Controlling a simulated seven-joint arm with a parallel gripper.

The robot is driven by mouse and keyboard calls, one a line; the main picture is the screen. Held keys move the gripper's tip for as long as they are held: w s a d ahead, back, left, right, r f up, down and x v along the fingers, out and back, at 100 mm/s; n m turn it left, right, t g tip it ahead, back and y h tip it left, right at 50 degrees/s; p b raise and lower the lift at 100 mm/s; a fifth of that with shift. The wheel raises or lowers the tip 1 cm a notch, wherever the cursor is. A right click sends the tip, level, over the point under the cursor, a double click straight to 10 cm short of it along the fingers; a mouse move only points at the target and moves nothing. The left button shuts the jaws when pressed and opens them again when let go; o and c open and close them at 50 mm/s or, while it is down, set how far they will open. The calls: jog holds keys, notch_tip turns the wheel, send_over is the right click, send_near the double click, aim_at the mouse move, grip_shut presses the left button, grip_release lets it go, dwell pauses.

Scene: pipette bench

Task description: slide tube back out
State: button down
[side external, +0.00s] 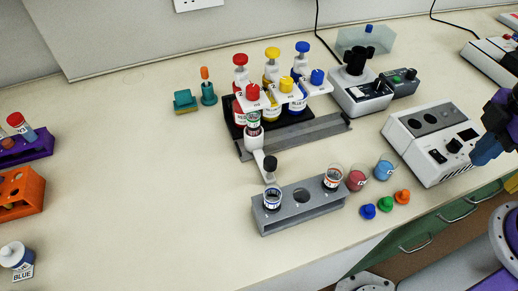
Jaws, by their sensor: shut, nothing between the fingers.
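A tube (254,127) with a printed label appears to sit in a white carriage (254,142) below the red-topped dispenser at the left. A white arm with a black knob (270,163) reaches forward from the carriage. The carriage is at the left part of a grey rail (318,131). My gripper (481,157) is at the right edge, above the right side of the bench, shut and empty. It is far from the carriage, with the white instrument between them. The tube's upper end is hidden by the dispenser head.
A grey rack (300,215) in front holds tubes, with an empty middle hole. Red and blue cups and coloured caps (386,204) lie right of it. Red, yellow and blue bottles (297,103) stand behind the rail. A white instrument (415,150) stands right. Bench left of the rail is clear.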

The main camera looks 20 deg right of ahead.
jog(key=c, duration=1.5)
grip_release()
jog(key=o, duration=0.5)
jog(key=shift+w+a+r, duration=0.1)
jog(key=shift+w+a, duration=0.1)
jog(key=shift+a, duration=0.05)
jog(key=shift+o, duration=0.8)
jog(key=w+a+r+m, duration=0.1)
jog(key=w+a+r, duration=0.1)
jog(key=w+a, duration=0.3)
jog(key=w+a+r+m, duration=0.2)
jog(key=w+a, duration=0.4)
jog(key=a, duration=0.5)
jog(key=shift+a+r+m, duration=0.3)
jog(key=shift+r, duration=0.5)
notch_tip(320, 180, up, 3)
jog(key=m, duration=0.4)
send_over(271, 161)
notch_tip(271, 161, down, 17)
jog(key=shift+f, duration=0.1)
grip_shut()
